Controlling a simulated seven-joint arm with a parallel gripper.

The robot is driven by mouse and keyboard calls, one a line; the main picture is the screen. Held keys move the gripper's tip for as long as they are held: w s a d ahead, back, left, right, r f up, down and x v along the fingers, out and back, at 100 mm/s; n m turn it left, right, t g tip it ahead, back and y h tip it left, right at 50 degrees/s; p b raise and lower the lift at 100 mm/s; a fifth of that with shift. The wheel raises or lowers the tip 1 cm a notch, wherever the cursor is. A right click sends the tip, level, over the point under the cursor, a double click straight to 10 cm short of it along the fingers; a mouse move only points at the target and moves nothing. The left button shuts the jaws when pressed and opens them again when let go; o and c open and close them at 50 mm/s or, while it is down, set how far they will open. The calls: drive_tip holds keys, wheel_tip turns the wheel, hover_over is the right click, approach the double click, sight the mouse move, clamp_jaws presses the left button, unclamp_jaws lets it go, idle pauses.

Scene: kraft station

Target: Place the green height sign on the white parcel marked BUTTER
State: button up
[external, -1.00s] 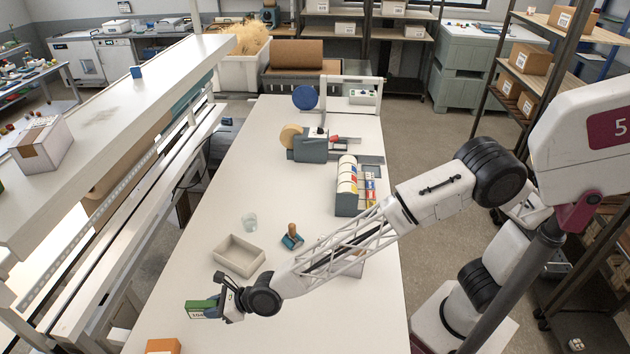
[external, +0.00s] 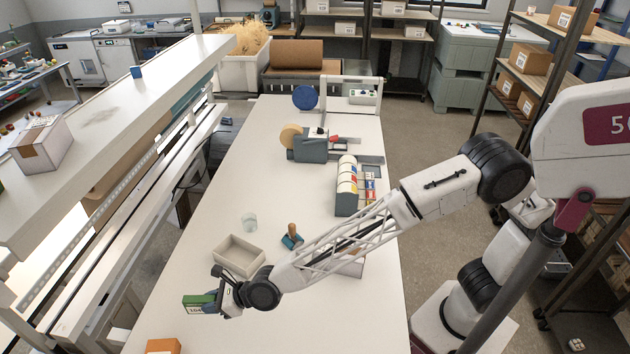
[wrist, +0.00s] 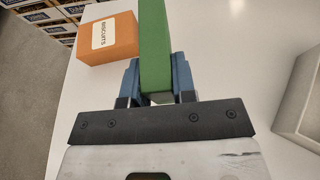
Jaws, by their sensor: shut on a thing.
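The green height sign is a green block (external: 199,299) with a white labelled face, at the lower left of the table in the external view. It also shows as a green bar (wrist: 154,45) in the wrist view. My gripper (wrist: 157,80) is shut on it, with one blue finger on each side. In the external view my gripper (external: 220,301) holds it at its right end, near the table's left edge. A pale box (external: 351,268) lies partly hidden behind my arm; no marking on it can be read. I see no readable BUTTER marking.
An orange box marked BISCUITS (wrist: 107,37) stands beside the sign; it shows at the external view's bottom edge (external: 163,346). The table's near centre is clear.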

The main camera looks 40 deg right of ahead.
drive_tip(key=shift+w+d+r, duration=0.1)
drive_tip(key=shift+w+d, duration=0.15)
drive_tip(key=shift+w, duration=0.25)
drive_tip(key=w+d+r, duration=0.4)
drive_tip(key=d+r, duration=0.3)
drive_tip(key=r, duration=0.4)
drive_tip(key=w+d+r, duration=0.5)
drive_tip(key=d+r, duration=0.2)
drive_tip(key=r, duration=0.4)
drive_tip(key=s+d+f+m+t+h, duration=0.2)
drive_tip(key=s+d+f, duration=0.1)
drive_tip(key=s+d, duration=0.85)
drive_tip(key=s+d+f+m+t+h, duration=0.1)
drive_tip(key=s+d+f+m, duration=0.1)
drive_tip(key=s+d, duration=0.95)
drive_tip(key=s+d+f+m+h, duration=0.1)
drive_tip(key=s+d+f, duration=0.2)
drive_tip(key=d+f, duration=0.3)
drive_tip(key=s+d+f+m+t+h, duration=0.1)
drive_tip(key=s+d+f+h, duration=0.1)
drive_tip(key=s+d+f, duration=0.2)
drive_tip(key=d+f, duration=0.3)
drive_tip(key=d, duration=0.5)
drive_tip(key=shift+s+d+t, duration=0.15)
drive_tip(key=shift+t, duration=0.15)
idle(0.6)
